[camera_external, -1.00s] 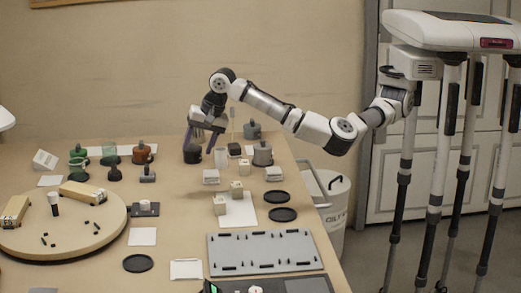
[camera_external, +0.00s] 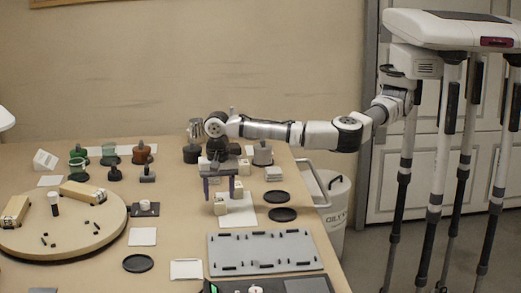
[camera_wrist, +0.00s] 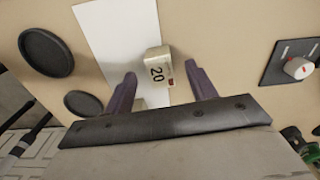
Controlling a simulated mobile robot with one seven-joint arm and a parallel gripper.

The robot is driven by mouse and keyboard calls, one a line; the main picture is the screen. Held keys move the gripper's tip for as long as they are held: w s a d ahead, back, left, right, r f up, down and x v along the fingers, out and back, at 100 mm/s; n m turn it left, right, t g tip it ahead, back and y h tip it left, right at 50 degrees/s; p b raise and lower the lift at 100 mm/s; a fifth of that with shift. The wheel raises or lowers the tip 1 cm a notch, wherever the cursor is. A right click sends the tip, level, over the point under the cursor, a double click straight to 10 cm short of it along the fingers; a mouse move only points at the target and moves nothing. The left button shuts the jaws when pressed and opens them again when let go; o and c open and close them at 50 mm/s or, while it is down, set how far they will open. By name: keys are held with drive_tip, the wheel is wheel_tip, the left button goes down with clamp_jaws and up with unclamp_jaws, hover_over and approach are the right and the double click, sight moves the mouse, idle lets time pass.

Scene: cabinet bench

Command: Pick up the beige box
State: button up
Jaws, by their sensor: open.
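A beige box (camera_external: 219,207) stands on the bench at the left edge of a white sheet (camera_external: 243,216) in the external view. In the wrist view the beige box (camera_wrist: 158,66) shows a label reading 20 and lies across the sheet's edge. My gripper (camera_external: 219,195) points down over the box, its two purple fingers spread. In the wrist view my gripper (camera_wrist: 161,74) is open and empty, with the box seen between and just beyond the fingertips. I cannot tell the exact height gap. A second beige block beside the sheet is mostly hidden by my gripper.
Two black discs (camera_external: 276,197) lie right of the sheet. A grey plate (camera_external: 264,252) lies in front, and a round wooden board (camera_external: 85,236) is at left. A small dark panel with a white knob (camera_wrist: 298,68) is nearby. Pots and jars stand behind my gripper.

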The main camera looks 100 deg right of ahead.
sight(220, 201)
wheel_tip(220, 201, down, 4)
drive_tip(key=shift+d+f+p, duration=0.1)
drive_tip(key=shift+p, duration=0.25)
drive_tip(key=shift+c, duration=0.3)
drive_tip(key=c, duration=1)
drive_tip(key=shift+c, duration=0.2)
